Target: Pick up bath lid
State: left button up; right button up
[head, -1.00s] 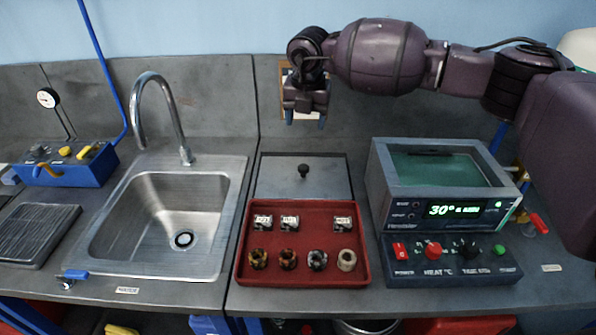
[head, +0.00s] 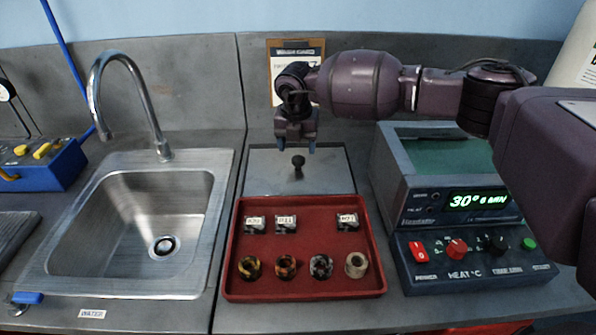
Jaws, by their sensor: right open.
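The bath lid (head: 262,182) is a flat grey plate with a small black knob (head: 298,162) on top. It lies on the bench behind the red tray. My right gripper (head: 296,148) points down above the lid, with its fingertips near the knob; the knob shows just below them. The gripper is open and empty. Whether the fingers are around the knob in depth or still behind it, I cannot tell. The bath (head: 386,172) is a grey box with a greenish open top and a lit display, to the right of the lid. My left gripper is not in view.
The red tray (head: 302,228) in front of the lid holds several small labelled blocks and several ring-shaped pieces. A sink (head: 140,225) with a tall tap (head: 158,135) is at the left. A control panel (head: 470,270) sits before the bath. A clipboard (head: 282,52) stands at the back wall.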

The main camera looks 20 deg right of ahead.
aim_at(298, 158)
jog(key=shift+w+d+f+b, duration=0.1)
jog(key=shift+w+f+b, duration=0.05)
jog(key=shift+f, duration=0.85)
jog(key=shift+w+d+f+b, duration=0.1)
jog(key=shift+f, duration=0.9)
jog(key=shift+w+d+f+b, duration=0.1)
jog(key=shift+w+f+b, duration=0.05)
jog(key=shift+f, duration=0.85)
jog(key=shift+c, duration=0.2)
jog(key=shift+r, duration=0.1)
grip_shut()
